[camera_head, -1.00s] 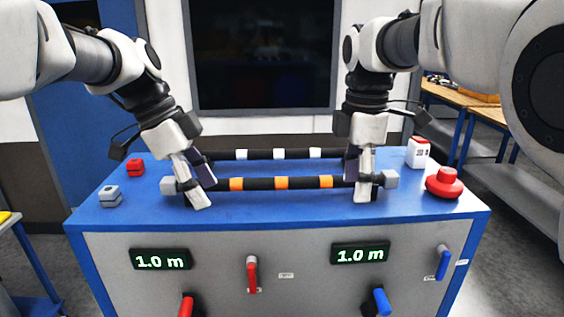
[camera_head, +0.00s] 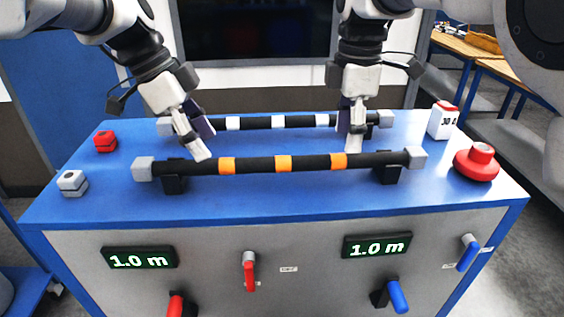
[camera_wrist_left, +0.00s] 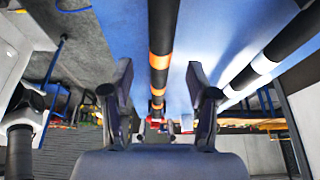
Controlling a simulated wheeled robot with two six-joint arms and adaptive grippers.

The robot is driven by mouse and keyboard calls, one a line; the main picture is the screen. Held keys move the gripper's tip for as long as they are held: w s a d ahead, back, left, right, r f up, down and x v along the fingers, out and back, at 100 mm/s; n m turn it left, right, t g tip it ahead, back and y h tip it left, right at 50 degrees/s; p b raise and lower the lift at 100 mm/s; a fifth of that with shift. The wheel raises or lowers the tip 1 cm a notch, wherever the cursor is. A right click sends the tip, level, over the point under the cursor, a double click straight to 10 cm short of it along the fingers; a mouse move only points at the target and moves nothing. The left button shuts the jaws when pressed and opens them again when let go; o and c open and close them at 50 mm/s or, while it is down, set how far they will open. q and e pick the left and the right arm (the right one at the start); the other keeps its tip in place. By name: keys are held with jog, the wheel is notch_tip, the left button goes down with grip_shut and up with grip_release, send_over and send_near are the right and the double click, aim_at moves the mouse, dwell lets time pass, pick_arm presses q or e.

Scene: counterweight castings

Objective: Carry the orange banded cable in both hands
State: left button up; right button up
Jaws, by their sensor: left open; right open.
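The orange banded cable (camera_head: 255,164) is a straight black bar with orange bands and grey end blocks. It rests level on two black supports (camera_head: 175,180) near the bench's front. My left gripper (camera_head: 204,141) is open and empty, its fingers by the cable's left part. My right gripper (camera_head: 350,136) is open and empty by the right part, just behind the cable. In the left wrist view the cable (camera_wrist_left: 162,35) runs lengthwise between the open fingers (camera_wrist_left: 160,95); how far it is from them is unclear.
A white banded bar (camera_head: 255,123) lies parallel behind, close to both grippers. The blue bench top (camera_head: 250,198) also holds a red button (camera_head: 477,162), a white-and-red block (camera_head: 443,121), a red block (camera_head: 105,142) and a grey block (camera_head: 72,182). The bench's front strip is clear.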

aim_at(218, 160)
pick_arm(q)
jog(key=x, duration=0.4)
jog(key=shift+w+d+f, duration=0.15)
jog(key=shift+w+f, duration=0.15)
pick_arm(e)
jog(key=f, duration=0.4)
jog(key=shift+w+d+f, duration=0.15)
jog(key=shift+w+f, duration=0.15)
pick_arm(q)
jog(key=shift+s+d+f, duration=0.2)
jog(key=shift+s+f, duration=0.1)
jog(key=shift+s, duration=0.05)
pick_arm(e)
jog(key=shift+s+f, duration=0.35)
pick_arm(q)
jog(key=shift+a, duration=0.1)
